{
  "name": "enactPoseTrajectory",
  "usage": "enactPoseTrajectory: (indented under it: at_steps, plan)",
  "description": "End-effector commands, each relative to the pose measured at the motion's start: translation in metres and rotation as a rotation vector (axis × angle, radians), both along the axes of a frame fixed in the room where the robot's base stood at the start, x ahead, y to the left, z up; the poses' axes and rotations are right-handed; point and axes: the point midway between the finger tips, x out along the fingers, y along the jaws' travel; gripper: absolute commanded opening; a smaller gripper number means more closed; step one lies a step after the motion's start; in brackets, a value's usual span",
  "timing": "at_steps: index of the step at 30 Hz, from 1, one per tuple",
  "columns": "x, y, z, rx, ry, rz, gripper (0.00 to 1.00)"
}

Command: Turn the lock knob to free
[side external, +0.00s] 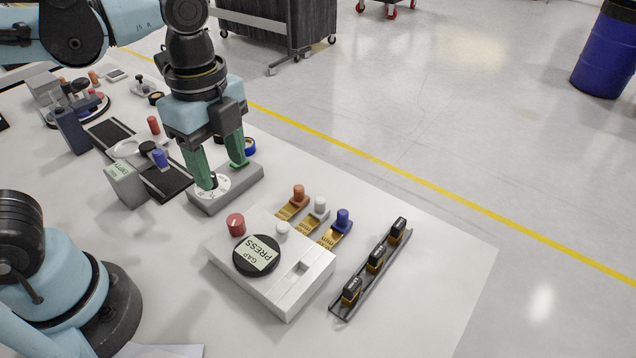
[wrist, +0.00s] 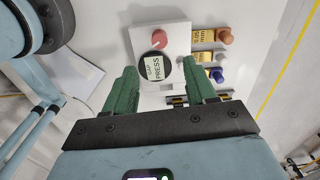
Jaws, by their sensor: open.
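My gripper (side external: 222,176) points down with its two green fingers open and apart, low over a grey block (side external: 240,192). A white dial (side external: 212,188) with small dark marks lies on that block beside the near finger. I cannot tell whether the fingers touch it. A red knob (side external: 236,224) stands on the corner of the white press box (side external: 296,290). It also shows in the wrist view (wrist: 159,40), beyond my open gripper (wrist: 161,80). No lock or free label is readable, so I cannot tell which is the lock knob.
The box also carries a black GAP PRESS disc (side external: 256,256) and a small white knob (side external: 283,229). Several knobbed gauges, such as the blue one (side external: 342,222), and a dark rail (side external: 372,276) lie to its right. A grey display box (side external: 126,186) stands left of my gripper.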

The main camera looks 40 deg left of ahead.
Motion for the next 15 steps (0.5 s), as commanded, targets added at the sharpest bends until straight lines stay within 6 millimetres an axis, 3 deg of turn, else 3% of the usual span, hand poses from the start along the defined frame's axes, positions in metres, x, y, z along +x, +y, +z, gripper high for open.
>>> enactPoseTrajectory:
  at_steps: [5, 15]
  plan:
    - [-0.001, -0.001, -0.009, 0.003, 0.008, -0.020, 0.56]
    - [-0.001, 0.000, -0.051, 0.002, 0.006, -0.016, 0.56]
